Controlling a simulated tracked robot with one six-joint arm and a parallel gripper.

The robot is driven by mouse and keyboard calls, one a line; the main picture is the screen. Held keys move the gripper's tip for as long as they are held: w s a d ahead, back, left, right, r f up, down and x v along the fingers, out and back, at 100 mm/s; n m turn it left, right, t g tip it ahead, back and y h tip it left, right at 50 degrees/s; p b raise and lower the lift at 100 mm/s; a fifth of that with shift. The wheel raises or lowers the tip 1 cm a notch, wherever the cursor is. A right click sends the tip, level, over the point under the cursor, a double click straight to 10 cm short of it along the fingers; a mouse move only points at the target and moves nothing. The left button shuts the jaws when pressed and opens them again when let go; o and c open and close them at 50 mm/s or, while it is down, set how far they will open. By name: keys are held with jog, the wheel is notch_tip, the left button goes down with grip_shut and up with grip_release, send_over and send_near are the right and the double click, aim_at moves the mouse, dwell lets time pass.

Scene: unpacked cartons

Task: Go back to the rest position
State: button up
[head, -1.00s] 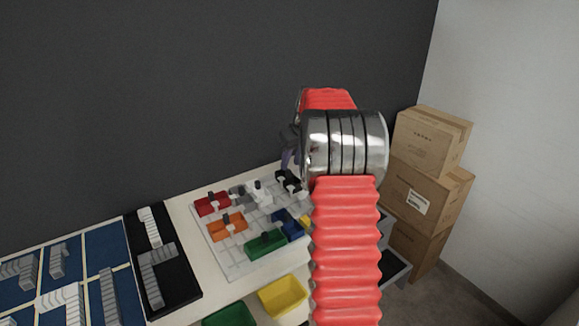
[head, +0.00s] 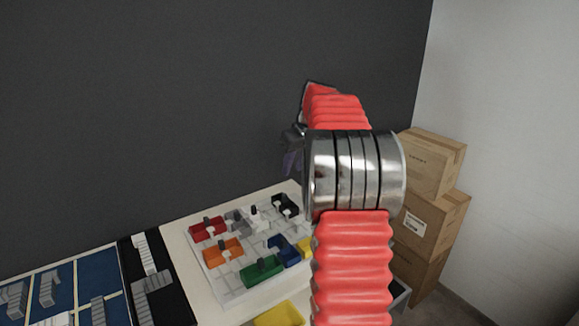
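My arm, with red ribbed sleeves and a silver joint, rises in the right half of the head view. My gripper (head: 291,150) is only partly seen behind the joint, as a dark shape against the dark wall, above the far edge of the table. Its fingers are too hidden to tell whether they are open or shut, or whether they hold anything.
A white board (head: 223,290) with coloured blocks lies on the pale table (head: 184,254). A black tray (head: 176,302) and a blue panel (head: 90,268) lie left. A yellow bin (head: 279,315) is at the front. Stacked cartons (head: 432,215) stand right.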

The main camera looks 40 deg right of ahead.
dwell(0.4)
jog(key=s+a+f+m+g, duration=0.1)
jog(key=s+a+f+m, duration=0.2)
jog(key=s+a+f, duration=0.2)
jog(key=s+a+r+n, duration=0.1)
jog(key=s+a, duration=0.6)
jog(key=a, duration=0.5)
jog(key=s+a+r+n+t, duration=0.1)
jog(key=s+a+n, duration=0.1)
jog(key=s+a, duration=0.6)
jog(key=s+a+n+t, duration=0.1)
jog(key=s+a, duration=0.6)
jog(key=a, duration=0.9)
jog(key=shift+s+a+r+y, duration=0.2)
jog(key=shift+s+r+y, duration=0.1)
jog(key=shift+r, duration=0.1)
jog(key=shift+w, duration=0.1)
dwell(0.3)
